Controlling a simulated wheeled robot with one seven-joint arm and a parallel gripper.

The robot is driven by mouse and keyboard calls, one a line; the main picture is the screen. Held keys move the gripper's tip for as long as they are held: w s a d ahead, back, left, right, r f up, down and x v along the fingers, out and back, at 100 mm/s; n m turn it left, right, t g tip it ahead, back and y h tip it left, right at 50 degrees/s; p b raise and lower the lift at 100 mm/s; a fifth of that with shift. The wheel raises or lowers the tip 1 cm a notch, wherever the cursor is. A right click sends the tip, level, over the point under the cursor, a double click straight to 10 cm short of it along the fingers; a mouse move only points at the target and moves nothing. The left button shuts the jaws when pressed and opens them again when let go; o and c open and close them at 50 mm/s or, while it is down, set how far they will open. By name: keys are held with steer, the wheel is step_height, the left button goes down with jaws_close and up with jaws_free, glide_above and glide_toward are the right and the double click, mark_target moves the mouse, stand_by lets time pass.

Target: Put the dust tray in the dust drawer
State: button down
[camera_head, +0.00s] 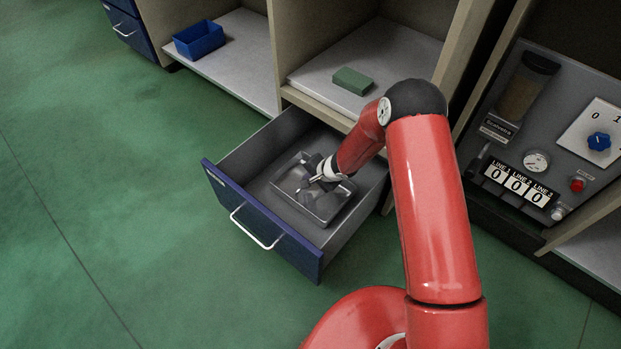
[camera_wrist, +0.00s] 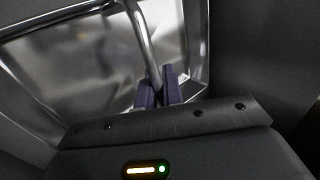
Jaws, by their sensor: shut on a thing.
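The dust tray (camera_head: 325,208) is a shiny metal tray with a bar handle. In the head view it is inside the open dust drawer (camera_head: 235,196), a grey drawer with a dark blue front. The tray looks level there; I cannot tell whether its base touches the drawer floor. My gripper (camera_head: 318,180) reaches down into the drawer over the tray. In the wrist view my gripper's dark fingers (camera_wrist: 160,88) are shut on the tray's bar handle (camera_wrist: 143,40), with the tray (camera_wrist: 75,62) beyond them.
A blue bin (camera_head: 198,40) and a green block (camera_head: 352,81) stand on the shelves behind. A control panel (camera_head: 540,150) with dials is on the right. The drawer front has a white handle (camera_head: 255,230). Green floor is clear on the left.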

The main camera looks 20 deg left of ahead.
steer(key=c, duration=1.5)
jaws_free()
steer(key=shift+c, duration=0.2)
steer(key=p+v, duration=0.3)
steer(key=v, duration=0.9)
